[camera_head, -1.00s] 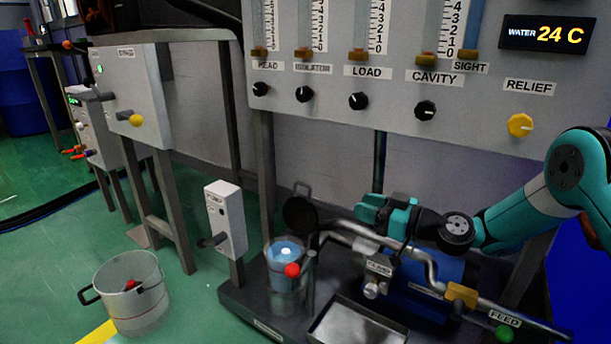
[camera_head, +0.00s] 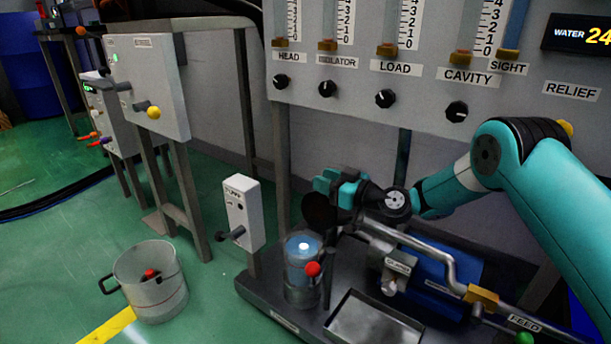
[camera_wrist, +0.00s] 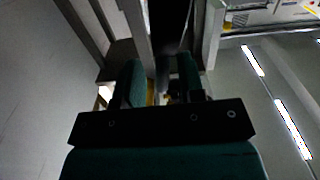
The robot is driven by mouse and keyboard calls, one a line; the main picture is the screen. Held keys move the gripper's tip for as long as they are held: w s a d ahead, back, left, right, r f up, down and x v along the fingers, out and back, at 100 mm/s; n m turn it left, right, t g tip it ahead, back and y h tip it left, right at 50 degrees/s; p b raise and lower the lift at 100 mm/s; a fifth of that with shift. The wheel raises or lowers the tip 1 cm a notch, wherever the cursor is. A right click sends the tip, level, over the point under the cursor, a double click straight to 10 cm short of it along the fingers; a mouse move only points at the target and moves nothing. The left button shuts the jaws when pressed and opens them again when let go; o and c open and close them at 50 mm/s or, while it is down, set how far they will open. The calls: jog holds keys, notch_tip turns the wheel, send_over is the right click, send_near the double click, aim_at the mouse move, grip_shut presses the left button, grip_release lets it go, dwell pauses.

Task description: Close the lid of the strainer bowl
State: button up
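The strainer bowl (camera_head: 301,284) is a clear cylinder with blue contents and a white spot on top, standing on the dark bench. Its dark round lid (camera_head: 318,213) stands raised and open behind the bowl's rim. My gripper (camera_head: 328,184) is at the lid's upper edge and overlaps it in the head view, hiding the lid's handle. In the wrist view my teal gripper fingers (camera_wrist: 160,82) are apart with a gap between them. A dark shape shows in and beyond that gap; I cannot tell whether the fingers touch the lid.
A red ball knob (camera_head: 313,269) sits at the bowl's right. A bent metal pipe (camera_head: 420,262) and a blue unit (camera_head: 440,268) lie under my arm. A metal tray (camera_head: 375,322) is in front. A pump box (camera_head: 243,212) stands left, and a clear pot (camera_head: 152,284) on the floor.

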jog(key=shift+w+a, duration=0.25)
jog(key=shift+a, duration=0.25)
grip_shut()
jog(key=shift+a, duration=0.1)
